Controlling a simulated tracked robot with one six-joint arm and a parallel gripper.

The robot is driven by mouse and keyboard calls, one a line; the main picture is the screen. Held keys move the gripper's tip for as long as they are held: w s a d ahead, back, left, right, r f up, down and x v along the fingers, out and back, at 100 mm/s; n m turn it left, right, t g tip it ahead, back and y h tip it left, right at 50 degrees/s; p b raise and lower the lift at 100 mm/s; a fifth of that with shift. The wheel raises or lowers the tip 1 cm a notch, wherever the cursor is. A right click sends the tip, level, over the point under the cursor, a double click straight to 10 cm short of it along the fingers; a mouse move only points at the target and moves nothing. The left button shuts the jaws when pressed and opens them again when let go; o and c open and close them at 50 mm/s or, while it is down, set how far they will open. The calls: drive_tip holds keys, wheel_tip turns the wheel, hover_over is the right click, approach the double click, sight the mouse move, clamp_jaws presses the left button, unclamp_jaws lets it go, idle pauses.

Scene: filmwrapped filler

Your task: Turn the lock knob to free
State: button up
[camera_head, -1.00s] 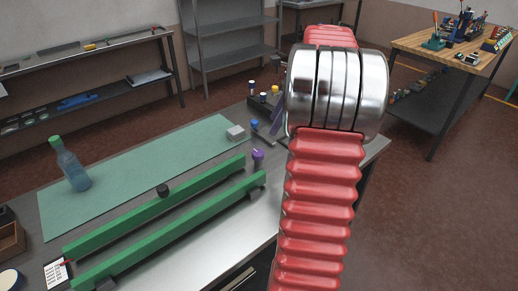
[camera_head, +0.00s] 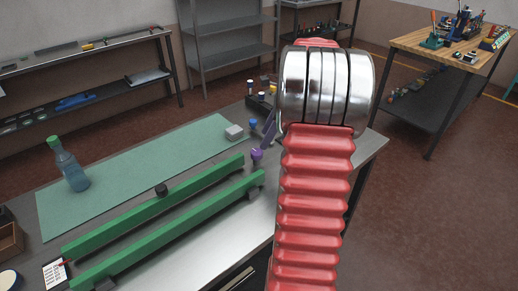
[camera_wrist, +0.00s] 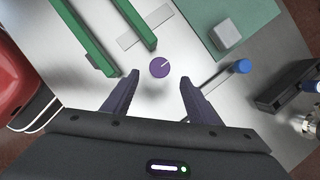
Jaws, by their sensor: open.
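A round purple knob (camera_wrist: 160,67) with a white line on its top stands near the end of two green rails (camera_wrist: 82,35). It also shows in the head view (camera_head: 257,155). The white line points up and to the right in the wrist view. My gripper (camera_wrist: 159,78) is open, its two dark purple fingers apart and empty. In the wrist view the knob lies between the fingertips and slightly beyond them; I cannot tell the height gap. In the head view my arm hides most of the gripper.
A green mat (camera_head: 130,175) holds a grey block (camera_head: 234,132) and a bottle (camera_head: 70,167). A blue-topped piece (camera_wrist: 242,66) with a thin rod lies right of the knob. A dark tray (camera_wrist: 285,88) stands farther right. Bare metal bench surrounds the knob.

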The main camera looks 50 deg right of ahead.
sight(257, 152)
drive_tip(key=x, duration=0.7)
drive_tip(key=shift+c, duration=0.7)
drive_tip(key=c, duration=0.9)
